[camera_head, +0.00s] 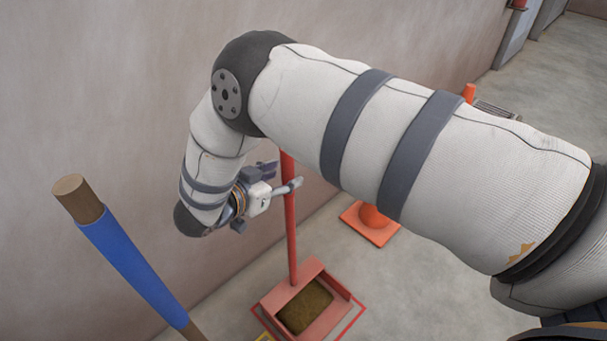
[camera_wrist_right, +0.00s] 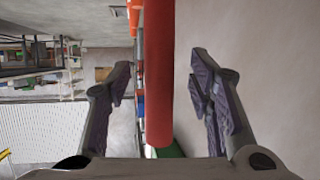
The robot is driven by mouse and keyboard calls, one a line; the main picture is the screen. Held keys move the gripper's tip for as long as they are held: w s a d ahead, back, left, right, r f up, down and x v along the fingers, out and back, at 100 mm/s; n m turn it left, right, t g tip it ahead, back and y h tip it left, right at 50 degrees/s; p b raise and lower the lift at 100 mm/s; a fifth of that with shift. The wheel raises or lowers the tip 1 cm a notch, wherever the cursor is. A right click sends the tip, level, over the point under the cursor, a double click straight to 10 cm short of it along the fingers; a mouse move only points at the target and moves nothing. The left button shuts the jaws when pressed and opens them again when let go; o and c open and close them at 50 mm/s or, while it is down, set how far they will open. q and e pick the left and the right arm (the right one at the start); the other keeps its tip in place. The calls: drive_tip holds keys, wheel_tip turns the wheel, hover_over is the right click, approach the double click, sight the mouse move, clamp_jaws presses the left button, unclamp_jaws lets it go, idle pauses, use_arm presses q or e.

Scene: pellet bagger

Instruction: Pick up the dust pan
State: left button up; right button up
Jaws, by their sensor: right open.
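The red dust pan (camera_head: 341,281) stands on the floor by the wall, with brown material in its tray. Its long red handle (camera_head: 290,232) rises upright to my right gripper (camera_head: 281,178). The handle's upper part is hidden behind my right arm. In the right wrist view, the red handle (camera_wrist_right: 160,75) appears between the two spread fingers of my right gripper (camera_wrist_right: 160,92), with gaps on both sides. The fingers are open and do not visibly touch it. My left gripper is not in view.
A wooden pole with a blue sleeve (camera_head: 125,258) stands at the lower left. An orange cone (camera_head: 371,218) stands right of the pan. Red outline marks (camera_head: 350,323) surround the pan on the floor.

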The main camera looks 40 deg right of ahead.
drive_tip(key=x, duration=0.2)
drive_tip(key=shift+d+f, duration=0.1)
drive_tip(key=shift+d, duration=0.15)
drive_tip(key=shift+w, duration=0.1)
clamp_jaws()
